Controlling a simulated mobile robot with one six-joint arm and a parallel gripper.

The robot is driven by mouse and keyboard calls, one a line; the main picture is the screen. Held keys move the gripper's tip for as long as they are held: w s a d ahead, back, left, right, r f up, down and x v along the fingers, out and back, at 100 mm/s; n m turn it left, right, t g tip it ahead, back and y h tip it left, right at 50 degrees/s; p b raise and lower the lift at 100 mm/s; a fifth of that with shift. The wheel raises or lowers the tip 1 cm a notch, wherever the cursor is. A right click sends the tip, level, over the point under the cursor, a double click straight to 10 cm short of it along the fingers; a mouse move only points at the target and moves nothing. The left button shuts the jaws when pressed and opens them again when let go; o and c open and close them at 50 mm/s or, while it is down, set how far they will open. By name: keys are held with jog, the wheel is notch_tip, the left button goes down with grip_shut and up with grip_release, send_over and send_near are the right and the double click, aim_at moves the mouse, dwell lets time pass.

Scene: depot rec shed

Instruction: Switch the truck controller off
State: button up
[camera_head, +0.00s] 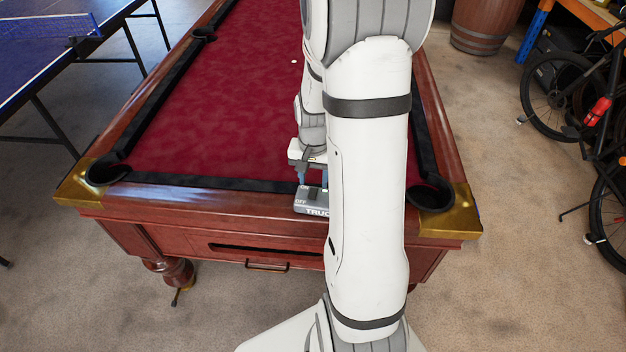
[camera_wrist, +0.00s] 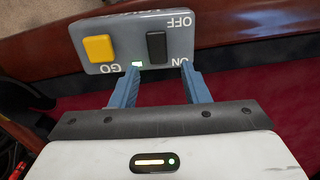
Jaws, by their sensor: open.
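The truck controller (camera_head: 313,210) is a grey box on the near rail of the pool table, partly hidden by my arm. In the wrist view the controller (camera_wrist: 122,30) appears upside down. It has a yellow GO button (camera_wrist: 99,48) and a black switch (camera_wrist: 156,47) between the OFF and ON labels. I cannot tell which way the switch is tipped. My gripper (camera_head: 312,184) is open and empty, with its blue fingers pointing at the controller's ON edge. Its fingertips (camera_wrist: 162,76) are close to the box; contact is unclear.
The pool table's red cloth (camera_head: 215,100) lies beyond the controller, with a small white spot or ball on it. A blue table-tennis table (camera_head: 45,50) stands at left, a bicycle (camera_head: 590,120) at right and a barrel (camera_head: 485,25) behind. Floor is clear around the table's front.

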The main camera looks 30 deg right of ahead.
jog(key=shift+f, duration=0.95)
jog(key=shift+c, duration=0.3)
